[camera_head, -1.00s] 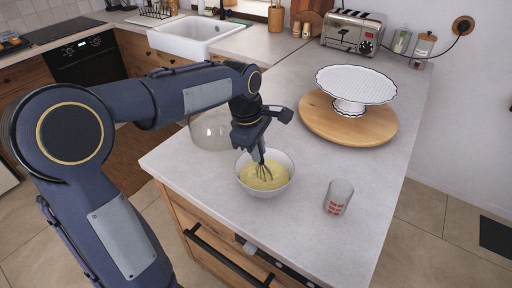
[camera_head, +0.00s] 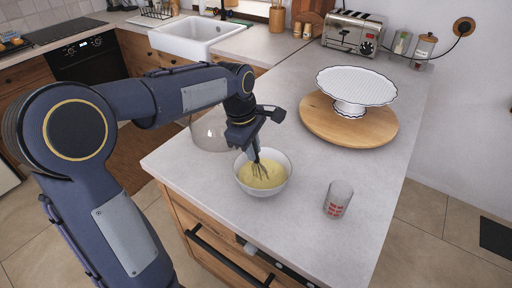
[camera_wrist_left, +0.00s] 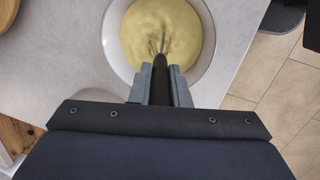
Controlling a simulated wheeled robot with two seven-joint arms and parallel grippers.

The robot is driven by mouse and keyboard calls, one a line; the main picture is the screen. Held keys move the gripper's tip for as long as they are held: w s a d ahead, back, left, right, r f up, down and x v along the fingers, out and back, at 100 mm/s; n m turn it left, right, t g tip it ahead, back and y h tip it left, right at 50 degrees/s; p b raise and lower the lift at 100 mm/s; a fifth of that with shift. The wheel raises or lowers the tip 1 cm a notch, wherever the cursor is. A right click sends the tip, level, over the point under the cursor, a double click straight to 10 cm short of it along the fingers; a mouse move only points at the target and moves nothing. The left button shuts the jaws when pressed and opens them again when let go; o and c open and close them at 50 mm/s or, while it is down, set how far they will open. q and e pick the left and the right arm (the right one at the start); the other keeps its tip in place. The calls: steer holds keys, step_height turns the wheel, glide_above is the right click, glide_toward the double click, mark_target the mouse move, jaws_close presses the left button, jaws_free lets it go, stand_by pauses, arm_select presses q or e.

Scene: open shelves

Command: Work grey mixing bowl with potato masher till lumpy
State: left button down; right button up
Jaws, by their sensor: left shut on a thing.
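The mixing bowl (camera_head: 284,164) is pale grey-white and stands upright near the counter's front edge, with a thick yellow mixture (camera_head: 271,180) inside. The bowl also shows in the left wrist view (camera_wrist_left: 209,62). My left gripper (camera_head: 254,153) is above the bowl, shut on the dark handle of a tool with thin wire loops, which looks more like a whisk (camera_head: 260,172) than a masher. In the left wrist view the handle sits between the fingers (camera_wrist_left: 161,84) and the wires dip into the mixture. My right gripper is not in view.
A glass with red markings (camera_head: 338,200) stands right of the bowl. A clear glass bowl (camera_head: 207,134) is behind it, partly hidden by my arm. A white cake stand (camera_head: 354,88) on a round wooden board (camera_head: 318,121) is farther back. Counter between them is clear.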

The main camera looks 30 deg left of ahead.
arm_select(q)
steer(key=shift+s+d+f, duration=0.1)
steer(key=shift+s+d, duration=0.3)
steer(key=shift+s, duration=0.25)
steer(key=shift+d, duration=0.1)
steer(key=shift+w+p, duration=0.5)
steer(key=shift+w, duration=0.05)
steer(key=shift+d, duration=0.4)
